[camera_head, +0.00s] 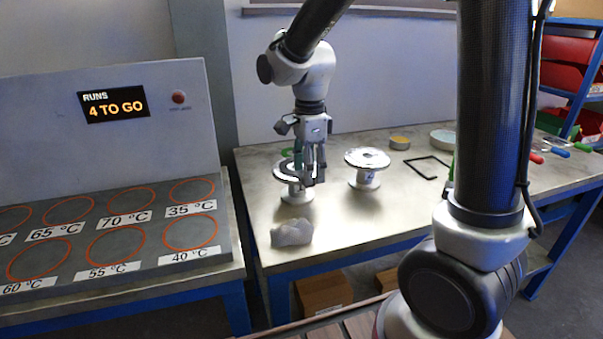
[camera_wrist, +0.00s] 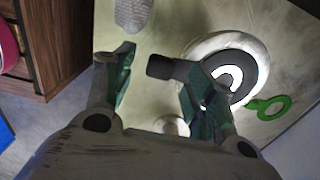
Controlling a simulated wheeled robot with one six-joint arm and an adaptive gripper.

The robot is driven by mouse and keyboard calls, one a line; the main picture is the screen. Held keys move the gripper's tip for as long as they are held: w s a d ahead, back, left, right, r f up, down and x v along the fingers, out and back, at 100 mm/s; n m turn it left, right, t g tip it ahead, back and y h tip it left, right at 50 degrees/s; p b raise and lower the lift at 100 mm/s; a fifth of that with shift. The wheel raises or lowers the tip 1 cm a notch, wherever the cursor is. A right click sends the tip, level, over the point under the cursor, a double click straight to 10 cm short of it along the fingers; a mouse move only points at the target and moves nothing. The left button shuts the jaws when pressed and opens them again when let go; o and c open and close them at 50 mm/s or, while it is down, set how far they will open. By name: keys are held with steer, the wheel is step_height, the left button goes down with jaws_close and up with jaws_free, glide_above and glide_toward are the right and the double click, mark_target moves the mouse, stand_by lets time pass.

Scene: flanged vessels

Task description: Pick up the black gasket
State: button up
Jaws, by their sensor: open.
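The black gasket (camera_wrist: 240,58) appears as a dark ring on the pale flange of the left vessel (camera_head: 297,194). A dark tab (camera_wrist: 165,67) reaches from the ring's side into the space between my fingers. My gripper (camera_head: 308,176) points down at this vessel's top and is open. In the wrist view my gripper (camera_wrist: 160,88) has one finger on each side of the tab, and the right finger hides part of the ring. I cannot tell whether the fingers touch it. In the head view my fingers cover much of the flange.
A green ring-ended tab (camera_wrist: 270,106) sticks out beside the flange. A second flanged vessel (camera_head: 366,176) stands to the right. A pale lumpy object (camera_head: 292,233) lies near the front edge. A black square frame (camera_head: 428,167) and a yellow tin (camera_head: 400,142) are further right. A labelled panel (camera_head: 130,252) stands left.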

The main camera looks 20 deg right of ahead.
steer(key=shift+f, duration=0.95)
steer(key=shift+c, duration=0.4)
steer(key=c, duration=1)
